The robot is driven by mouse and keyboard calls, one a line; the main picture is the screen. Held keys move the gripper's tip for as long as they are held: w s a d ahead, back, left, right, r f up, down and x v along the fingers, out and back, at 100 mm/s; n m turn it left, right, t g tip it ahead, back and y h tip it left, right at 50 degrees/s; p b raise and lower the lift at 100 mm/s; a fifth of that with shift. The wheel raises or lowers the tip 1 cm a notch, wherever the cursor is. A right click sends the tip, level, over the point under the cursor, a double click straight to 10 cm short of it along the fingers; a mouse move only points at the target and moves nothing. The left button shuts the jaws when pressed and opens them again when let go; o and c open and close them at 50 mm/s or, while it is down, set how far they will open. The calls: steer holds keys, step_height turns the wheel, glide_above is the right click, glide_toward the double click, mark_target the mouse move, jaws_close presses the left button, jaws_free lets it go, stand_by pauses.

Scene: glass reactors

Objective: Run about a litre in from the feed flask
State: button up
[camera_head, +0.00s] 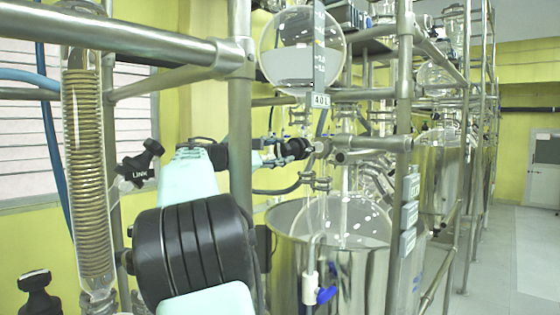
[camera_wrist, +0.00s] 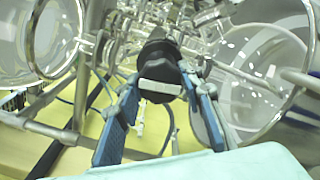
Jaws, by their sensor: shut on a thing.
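The feed flask (camera_head: 302,62) is a round glass flask at the top middle of the head view, partly filled with pale liquid, with a scale strip in front of it. Below it glass fittings run down to a round reactor vessel (camera_head: 345,222) inside a steel bath. My gripper (camera_head: 285,151) is at the fittings between flask and vessel. In the wrist view its two blue fingers (camera_wrist: 160,88) are shut on a black knob (camera_wrist: 160,52). The knob's turn position and any flow are not clear.
Steel frame posts and rails (camera_head: 403,120) stand close around my arm. A coiled glass condenser (camera_head: 88,160) stands at the left. An aisle floor (camera_head: 510,260) is free at the right.

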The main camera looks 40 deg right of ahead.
steer(key=shift+m+b, duration=1.3)
steer(key=shift+m, duration=0.9)
steer(key=o, duration=1.2)
steer(key=shift+c, duration=0.2)
steer(key=s+a, duration=0.1)
steer(key=a, duration=1.1)
